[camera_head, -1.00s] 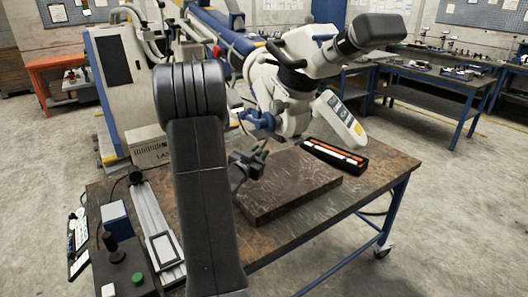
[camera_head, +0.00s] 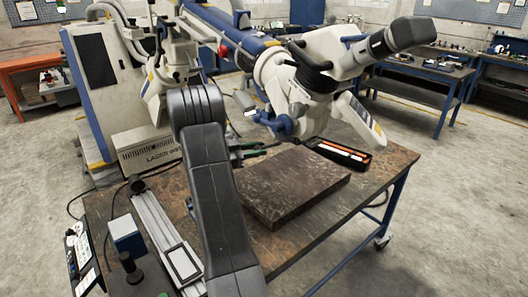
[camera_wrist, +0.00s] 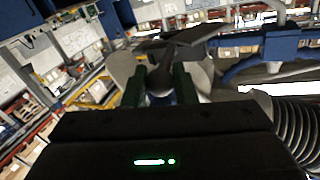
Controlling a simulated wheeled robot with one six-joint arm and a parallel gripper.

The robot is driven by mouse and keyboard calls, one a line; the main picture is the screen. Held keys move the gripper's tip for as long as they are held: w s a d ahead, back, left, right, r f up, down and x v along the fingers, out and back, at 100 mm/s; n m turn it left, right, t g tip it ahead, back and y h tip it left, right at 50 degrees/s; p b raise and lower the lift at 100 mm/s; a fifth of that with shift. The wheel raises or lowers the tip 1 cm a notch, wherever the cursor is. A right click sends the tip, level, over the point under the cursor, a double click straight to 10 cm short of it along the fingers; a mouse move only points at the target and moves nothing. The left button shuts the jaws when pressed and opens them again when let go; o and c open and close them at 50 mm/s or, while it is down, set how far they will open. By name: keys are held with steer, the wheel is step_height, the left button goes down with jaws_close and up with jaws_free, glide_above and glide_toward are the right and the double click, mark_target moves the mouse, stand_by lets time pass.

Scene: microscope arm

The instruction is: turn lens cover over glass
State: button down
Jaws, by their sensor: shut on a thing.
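The pale microscope head (camera_head: 318,92) hangs over the table on its arm, with blue knobs (camera_head: 285,123) on its underside. My gripper (camera_head: 266,147) is below and left of these knobs, partly behind my arm. In the wrist view my gripper (camera_wrist: 159,84) has its two dark green fingers shut on a dark rounded piece (camera_wrist: 161,74), which I take to be part of the lens cover. A grey rounded surface shows behind the fingers. I cannot make out the lens glass, nor how far the cover lies over it.
The table (camera_head: 350,205) carries a dark slab (camera_head: 290,183) below my gripper and a black tray of tools (camera_head: 338,153) behind it. A grey rail (camera_head: 168,235) lies at the left. A laser cabinet (camera_head: 105,80) stands behind on the left.

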steer(key=shift+w+a+m+g, duration=0.15)
steer(key=shift+w+m+g, duration=0.5)
steer(key=shift+g, duration=0.45)
steer(key=shift+w+a+m+g, duration=0.1)
steer(key=shift+w+m+g, duration=0.35)
steer(key=shift+m+g, duration=0.5)
steer(key=shift+w+a+m+g, duration=0.15)
steer(key=shift+w+m+g, duration=0.4)
steer(key=shift+g, duration=0.7)
steer(key=c, duration=1.2)
jaws_free()
steer(key=shift+s, duration=0.1)
